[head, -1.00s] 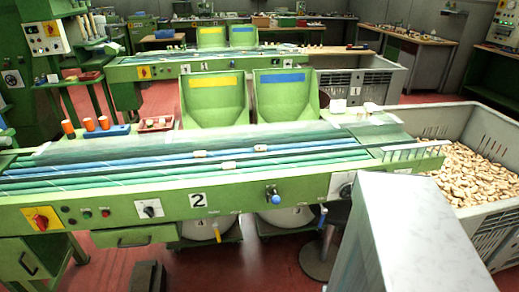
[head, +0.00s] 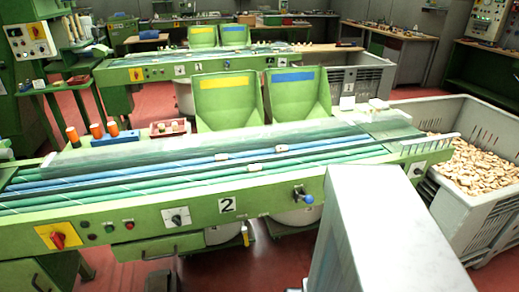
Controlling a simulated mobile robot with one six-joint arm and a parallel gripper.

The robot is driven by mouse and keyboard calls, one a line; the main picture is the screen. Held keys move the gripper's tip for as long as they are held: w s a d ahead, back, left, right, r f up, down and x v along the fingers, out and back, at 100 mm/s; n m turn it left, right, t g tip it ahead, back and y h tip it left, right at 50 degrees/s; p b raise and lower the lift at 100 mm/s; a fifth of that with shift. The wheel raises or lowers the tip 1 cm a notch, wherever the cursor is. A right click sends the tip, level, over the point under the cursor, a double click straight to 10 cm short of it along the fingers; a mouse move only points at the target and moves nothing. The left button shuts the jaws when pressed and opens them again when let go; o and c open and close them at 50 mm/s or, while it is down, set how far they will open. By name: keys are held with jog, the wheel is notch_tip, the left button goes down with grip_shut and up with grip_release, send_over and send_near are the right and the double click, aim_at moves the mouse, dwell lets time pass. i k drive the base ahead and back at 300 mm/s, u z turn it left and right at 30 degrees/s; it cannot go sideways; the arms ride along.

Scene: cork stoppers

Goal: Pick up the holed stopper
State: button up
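Three small pale stoppers lie on the blue and green belts of the green machine marked 2 (head: 227,205) in the head view. One stopper (head: 222,157) is on the left, one (head: 281,148) on the right, and one (head: 254,168) is nearer the front. They are too small to tell which has a hole. Small pale pieces also lie in a red tray (head: 158,134) behind the belts, too small to make out. My gripper is not in view.
A yellow-marked bin (head: 223,82) and a blue-marked bin (head: 293,76) stand behind the belts. A grey crate (head: 465,216) full of pale pieces stands at the right. Orange cylinders (head: 96,130) stand at the back left. A large grey block (head: 385,230) covers the lower right.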

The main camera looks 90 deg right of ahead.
aim_at(284, 148)
jog(key=i, duration=0.6)
jog(key=u, duration=1)
jog(key=k, duration=0.15)
jog(key=z, duration=2.85)
